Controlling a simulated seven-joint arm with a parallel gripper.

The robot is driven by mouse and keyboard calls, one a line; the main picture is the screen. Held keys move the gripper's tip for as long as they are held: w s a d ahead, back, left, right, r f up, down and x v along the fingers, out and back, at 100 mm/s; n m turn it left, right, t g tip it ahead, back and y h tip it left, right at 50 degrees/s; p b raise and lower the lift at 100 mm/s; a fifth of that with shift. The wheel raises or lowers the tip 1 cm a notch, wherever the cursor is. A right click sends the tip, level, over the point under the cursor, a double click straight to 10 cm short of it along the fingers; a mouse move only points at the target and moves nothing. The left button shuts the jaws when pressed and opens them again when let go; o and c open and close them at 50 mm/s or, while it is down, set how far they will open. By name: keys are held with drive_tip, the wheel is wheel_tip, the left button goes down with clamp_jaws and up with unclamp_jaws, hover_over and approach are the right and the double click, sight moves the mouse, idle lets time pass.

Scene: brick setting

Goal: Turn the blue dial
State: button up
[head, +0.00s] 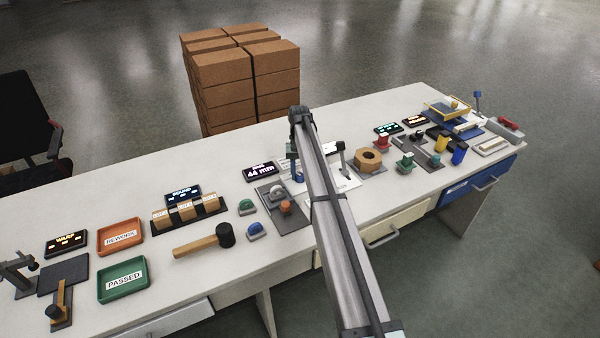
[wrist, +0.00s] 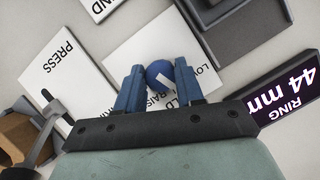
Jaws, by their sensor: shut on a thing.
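The blue dial (wrist: 156,70) is round, with a white pointer mark slanting down to the right in the wrist view. It stands on a white plate (wrist: 124,52) with black lettering, partly covered by my gripper. My gripper (wrist: 160,76) has its blue fingers on the left and right sides of the dial and is shut on it. In the head view my gripper (head: 298,171) is low over the middle of the bench, partly behind my arm. I cannot make out the dial apart from the fingers there.
A display reading 44 mm (head: 262,171) stands close by on the left. A lever press (head: 341,158) and a brown hexagonal block (head: 368,159) are on the right. A grey fixture (head: 284,207) is in front. A black-headed mallet (head: 205,241) lies farther left.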

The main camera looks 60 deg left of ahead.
drive_tip(key=n+t, duration=0.1)
drive_tip(key=n, duration=0.3)
drive_tip(key=shift+t, duration=0.4)
drive_tip(key=shift+s+n+t, duration=0.1)
drive_tip(key=shift+n+t, duration=0.5)
drive_tip(key=shift+n, duration=1.3)
drive_tip(key=o, duration=1)
drive_tip(key=shift+o, duration=0.2)
drive_tip(key=v, duration=0.7)
drive_tip(key=shift+r, duration=0.25)
